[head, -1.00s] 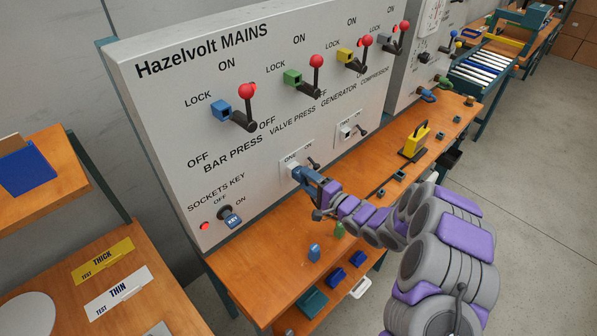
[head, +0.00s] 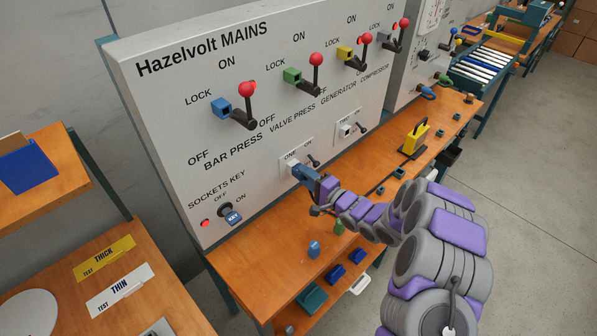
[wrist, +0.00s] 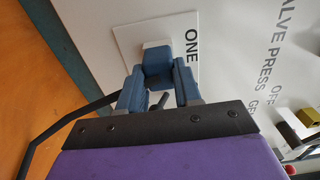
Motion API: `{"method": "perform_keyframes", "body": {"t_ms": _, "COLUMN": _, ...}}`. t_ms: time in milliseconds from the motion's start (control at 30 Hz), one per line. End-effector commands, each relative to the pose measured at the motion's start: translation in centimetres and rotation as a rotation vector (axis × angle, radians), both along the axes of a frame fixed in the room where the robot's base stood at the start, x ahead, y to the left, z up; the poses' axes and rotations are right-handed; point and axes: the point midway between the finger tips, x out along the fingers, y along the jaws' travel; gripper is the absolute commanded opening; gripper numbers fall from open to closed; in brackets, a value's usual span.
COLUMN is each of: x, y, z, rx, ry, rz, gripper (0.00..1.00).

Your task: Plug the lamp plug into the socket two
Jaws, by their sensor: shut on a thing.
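My gripper (head: 308,178) is at socket one (head: 287,167) on the white panel. In the wrist view, my gripper (wrist: 158,84) is shut on a blue plug (wrist: 156,60), whose front end is against the white block of socket one (wrist: 131,41), beside the word ONE. I cannot tell how far the plug sits in the socket, or whether it is the lamp plug. Socket two (head: 346,130) is further right on the panel, with a small dark switch (head: 361,127) beside it. A yellow lamp-like object (head: 414,138) stands on the bench.
The wooden bench (head: 247,277) runs below the panel. Socket one's switch (head: 312,161) is close to my gripper. Red-knobbed levers (head: 247,88) project from the panel above.

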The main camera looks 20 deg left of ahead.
Motion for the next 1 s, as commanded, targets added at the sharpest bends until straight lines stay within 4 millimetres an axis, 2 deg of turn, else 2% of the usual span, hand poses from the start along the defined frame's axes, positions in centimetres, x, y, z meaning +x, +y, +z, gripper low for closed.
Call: {"method": "perform_keyframes", "body": {"t_ms": 1000, "x": -0.43, "y": -0.97, "z": -0.22, "rx": -0.003, "ry": 0.005, "rz": 0.0, "gripper": 0.0}}
